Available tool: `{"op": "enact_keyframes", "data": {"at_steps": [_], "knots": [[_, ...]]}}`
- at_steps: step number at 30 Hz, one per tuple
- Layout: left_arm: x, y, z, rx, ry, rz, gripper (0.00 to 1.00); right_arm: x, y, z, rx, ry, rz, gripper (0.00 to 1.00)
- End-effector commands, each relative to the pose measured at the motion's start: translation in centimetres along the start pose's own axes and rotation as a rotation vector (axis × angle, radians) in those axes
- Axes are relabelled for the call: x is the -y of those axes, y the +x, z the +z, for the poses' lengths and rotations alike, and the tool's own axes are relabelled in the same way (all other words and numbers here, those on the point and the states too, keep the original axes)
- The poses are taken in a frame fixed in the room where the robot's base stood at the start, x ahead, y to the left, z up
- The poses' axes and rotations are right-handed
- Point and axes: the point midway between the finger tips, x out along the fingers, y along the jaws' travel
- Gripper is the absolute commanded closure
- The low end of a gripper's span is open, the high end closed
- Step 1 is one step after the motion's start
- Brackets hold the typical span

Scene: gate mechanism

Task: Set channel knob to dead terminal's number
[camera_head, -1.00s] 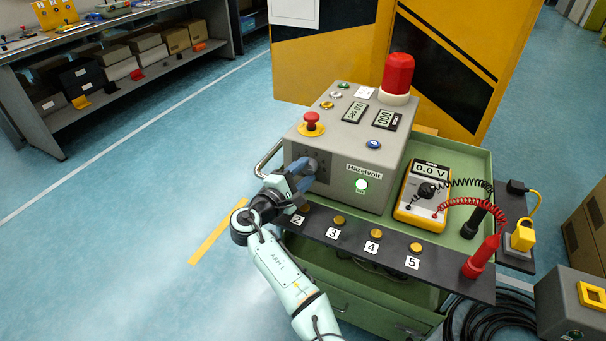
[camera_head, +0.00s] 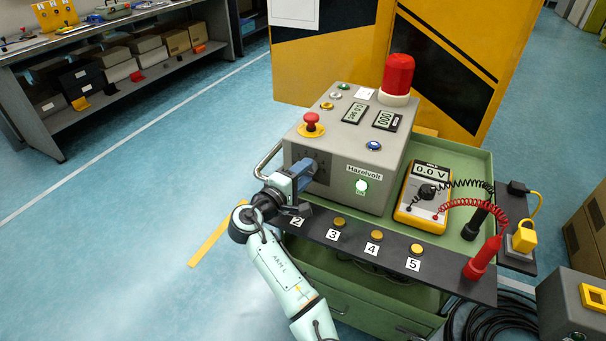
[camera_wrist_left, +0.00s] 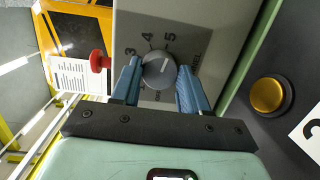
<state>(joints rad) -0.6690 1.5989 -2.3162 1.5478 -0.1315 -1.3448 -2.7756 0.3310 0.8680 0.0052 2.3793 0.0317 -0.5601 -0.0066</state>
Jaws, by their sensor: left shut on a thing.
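The grey channel knob (camera_wrist_left: 158,72) sits on the side panel of the grey Hazelvolt box (camera_head: 352,150). Numbers 3, 4 and 5 show around it; its white pointer line leans up and right, about toward 5. My left gripper (camera_head: 303,172) is shut on the knob, one blue finger on each side; the gripper hides the knob in the head view. Brass terminals 2, 3 (camera_head: 339,222), 4 (camera_head: 376,235) and 5 (camera_head: 416,249) sit on the dark front strip (camera_head: 397,253). Terminal 1 is not visible. The yellow meter (camera_head: 424,195) reads 0.0 V.
The red probe (camera_head: 482,259) and black probe (camera_head: 474,222) stand upright at the right of the green cart (camera_head: 478,160). A red emergency button (camera_head: 311,124) and red beacon (camera_head: 397,75) top the box. Open floor lies left of the cart.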

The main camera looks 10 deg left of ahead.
Motion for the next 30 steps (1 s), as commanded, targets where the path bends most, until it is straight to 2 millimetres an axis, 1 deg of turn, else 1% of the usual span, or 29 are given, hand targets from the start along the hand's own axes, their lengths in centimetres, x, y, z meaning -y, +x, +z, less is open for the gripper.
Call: {"op": "enact_keyframes", "data": {"at_steps": [6, 7, 8, 9, 17, 20, 23, 25, 30], "knots": [[0.1, 0.0, 0.0, 0.001, 0.002, -0.004, 0.86, 0.0, 0.0, 0.0, 0.0, 0.0, 0.0, 0.16], [0.1, 0.0, 0.0, 0.001, 0.002, -0.003, 0.46, 0.0, 0.0, 0.0, 0.0, 0.0, 0.0, 0.16], [0.1, 0.0, 0.0, 0.001, 0.002, -0.003, 0.36, 0.0, 0.0, 0.0, 0.0, 0.0, 0.0, 0.16], [0.1, 0.0, 0.0, 0.001, 0.001, -0.003, 0.31, 0.0, 0.0, 0.0, 0.0, 0.0, 0.0, 0.16], [0.0, 0.0, 0.0, 0.0, 0.0, -0.001, 0.31, 0.0, 0.0, 0.0, -0.001, 0.0, 0.0, 0.16], [0.0, -0.4, 0.0, -0.001, 0.0, 0.0, 0.31, 0.1, -0.1, -0.1, -0.004, -0.001, -0.002, 0.16], [-0.1, -1.5, -0.1, -0.003, -0.001, 0.0, 0.31, 0.3, -0.4, -0.5, -0.015, -0.004, -0.006, 0.16], [-0.1, -2.7, -0.1, -0.003, -0.001, 0.0, 0.31, 0.7, -0.7, -0.8, -0.026, -0.007, -0.011, 0.16], [-0.2, -6.5, -0.1, -0.005, 0.0, 0.0, 0.31, 1.7, -1.6, -1.9, -0.062, -0.016, -0.029, 0.16]]}}
